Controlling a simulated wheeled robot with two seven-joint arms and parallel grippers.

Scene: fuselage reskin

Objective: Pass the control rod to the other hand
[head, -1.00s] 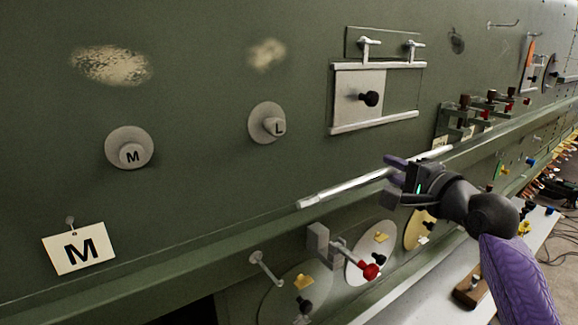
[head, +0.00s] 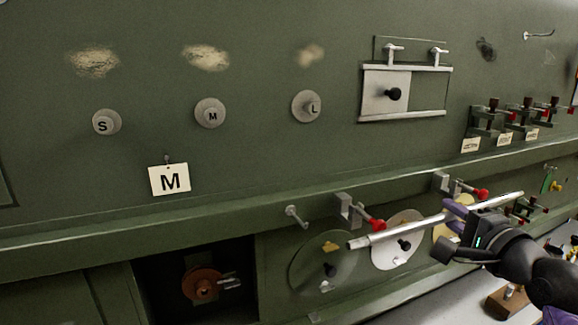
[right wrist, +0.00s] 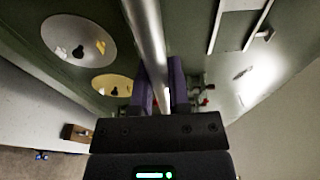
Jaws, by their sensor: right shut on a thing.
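The control rod (head: 400,231) is a long silvery bar, held nearly level in front of the green panel, its left end slightly lower. My right gripper (head: 459,217) is shut on it right of its middle, with purple fingers around the bar. In the right wrist view the rod (right wrist: 146,40) runs up and away from between the fingers (right wrist: 162,88). The rod's left end is free. My left gripper is in neither view.
Red-handled clamps (head: 362,214) and round discs (head: 326,262) sit behind and below the rod. A green ledge (head: 230,240) runs along the panel. An open dark recess (head: 165,270) is lower left. Space left of the rod's end is clear.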

